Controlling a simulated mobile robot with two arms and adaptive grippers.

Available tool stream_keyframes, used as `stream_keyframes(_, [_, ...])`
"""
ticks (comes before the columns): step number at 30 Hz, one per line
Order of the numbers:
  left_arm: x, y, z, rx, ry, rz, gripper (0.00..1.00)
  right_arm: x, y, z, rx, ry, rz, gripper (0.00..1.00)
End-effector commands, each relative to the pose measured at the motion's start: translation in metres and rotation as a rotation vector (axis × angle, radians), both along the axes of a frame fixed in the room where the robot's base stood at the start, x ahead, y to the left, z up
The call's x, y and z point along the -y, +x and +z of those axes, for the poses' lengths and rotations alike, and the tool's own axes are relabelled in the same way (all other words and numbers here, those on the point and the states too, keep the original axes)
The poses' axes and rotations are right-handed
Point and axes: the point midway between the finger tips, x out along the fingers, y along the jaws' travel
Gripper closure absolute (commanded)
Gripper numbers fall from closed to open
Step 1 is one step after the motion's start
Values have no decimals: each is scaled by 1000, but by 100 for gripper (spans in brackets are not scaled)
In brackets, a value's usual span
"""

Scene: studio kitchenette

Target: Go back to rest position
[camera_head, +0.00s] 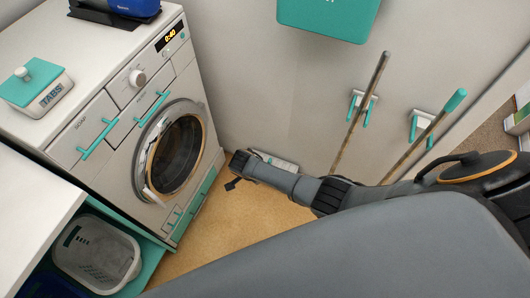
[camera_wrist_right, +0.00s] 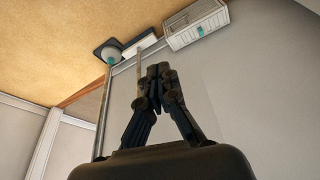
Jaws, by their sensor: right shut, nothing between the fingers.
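My right arm comes in from the right in the head view and stretches leftward over the floor. My right gripper (camera_head: 234,178) is at its far end, in front of the washing machine (camera_head: 103,127) and apart from it as far as I can tell. In the right wrist view the right gripper's dark fingers (camera_wrist_right: 158,72) come together at the tips, with nothing between them. My left gripper is not in view.
The washer's round door (camera_head: 176,152) looks shut. A tabs box (camera_head: 36,87) and a blue item (camera_head: 130,7) sit on top. A grey basket (camera_head: 97,254) stands lower left. Two long handles, one brown (camera_head: 361,110), one teal-tipped (camera_head: 425,135), lean by wall holders. Tan floor (camera_head: 215,232) is clear.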

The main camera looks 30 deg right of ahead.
Motion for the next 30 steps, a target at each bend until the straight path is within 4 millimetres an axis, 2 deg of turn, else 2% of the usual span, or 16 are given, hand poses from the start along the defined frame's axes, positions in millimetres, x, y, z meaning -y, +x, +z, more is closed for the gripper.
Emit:
stream_keyframes(8, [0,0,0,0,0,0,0,1,-1,-1,-2,0,11,100])
stream_keyframes(11, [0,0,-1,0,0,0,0,2,-13,-13,-25,10,53,100])
stream_keyframes(13, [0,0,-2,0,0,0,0,3,-33,-33,-58,29,127,100])
stream_keyframes(17, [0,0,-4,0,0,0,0,6,-95,-84,-134,84,357,100])
stream_keyframes(21, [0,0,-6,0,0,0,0,12,-180,-134,-188,136,650,100])
stream_keyframes(23, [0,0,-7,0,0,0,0,16,-218,-151,-202,147,773,100])
stream_keyframes(24, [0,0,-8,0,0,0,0,19,-243,-161,-209,151,851,100])
stream_keyframes(27, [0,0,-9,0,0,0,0,28,-302,-178,-219,147,1032,100])
stream_keyframes(30, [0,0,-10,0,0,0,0,36,-348,-186,-226,131,1175,100])
